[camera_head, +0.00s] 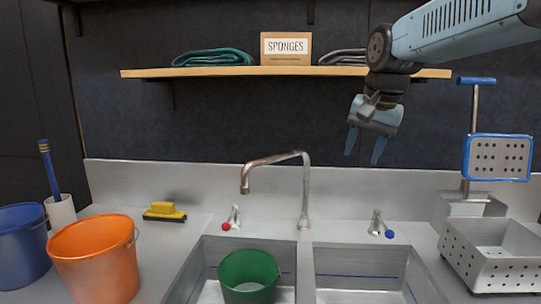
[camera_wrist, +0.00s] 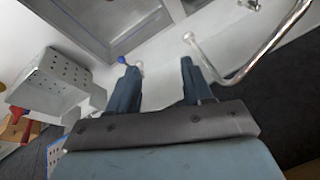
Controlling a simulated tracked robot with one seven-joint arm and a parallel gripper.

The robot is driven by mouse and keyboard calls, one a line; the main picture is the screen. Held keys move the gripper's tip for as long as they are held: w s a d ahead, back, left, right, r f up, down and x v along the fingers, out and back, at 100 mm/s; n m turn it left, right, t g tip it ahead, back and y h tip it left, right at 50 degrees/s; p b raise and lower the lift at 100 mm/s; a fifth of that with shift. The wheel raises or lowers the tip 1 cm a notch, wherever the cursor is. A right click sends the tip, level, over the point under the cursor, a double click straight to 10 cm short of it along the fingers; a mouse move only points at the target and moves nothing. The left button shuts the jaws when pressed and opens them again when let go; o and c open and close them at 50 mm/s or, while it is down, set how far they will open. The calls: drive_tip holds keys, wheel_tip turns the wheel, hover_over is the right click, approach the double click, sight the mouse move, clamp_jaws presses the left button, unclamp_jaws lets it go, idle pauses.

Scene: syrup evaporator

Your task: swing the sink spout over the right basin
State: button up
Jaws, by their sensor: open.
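The metal sink spout (camera_head: 275,158) rises from the counter behind the divider and bends left, its tip above the left basin (camera_head: 205,262). The right basin (camera_head: 365,262) looks empty, with nothing over it. My gripper (camera_head: 363,157) hangs open and empty, fingers down, right of the spout and in front of the back wall. In the wrist view my gripper's two fingers (camera_wrist: 158,64) are spread apart. The spout (camera_wrist: 275,40) shows there to the right of them, apart from both fingers.
A green bucket (camera_head: 249,278) stands in the left basin. Taps with red (camera_head: 226,226) and blue (camera_head: 389,234) knobs flank the spout. A shelf (camera_head: 230,71) runs behind. A perforated metal basket (camera_head: 492,265) is at right. Orange (camera_head: 95,265) and blue (camera_head: 20,250) buckets stand at left.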

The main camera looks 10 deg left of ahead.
drive_tip(key=w+a+r+m+g, duration=0.1)
drive_tip(key=w+a+r+m, duration=0.1)
drive_tip(key=w+a, duration=0.7)
drive_tip(key=m+g, duration=0.1)
drive_tip(key=m, duration=0.1)
hover_over(270, 157)
drive_tip(key=d, duration=0.1)
drive_tip(key=f, duration=0.2)
drive_tip(key=shift+a+f, duration=0.25)
drive_tip(key=shift+f, duration=1.55)
drive_tip(key=shift+a+f, duration=0.2)
drive_tip(key=shift+f, duration=1.55)
drive_tip(key=shift+c, duration=0.4)
clamp_jaws()
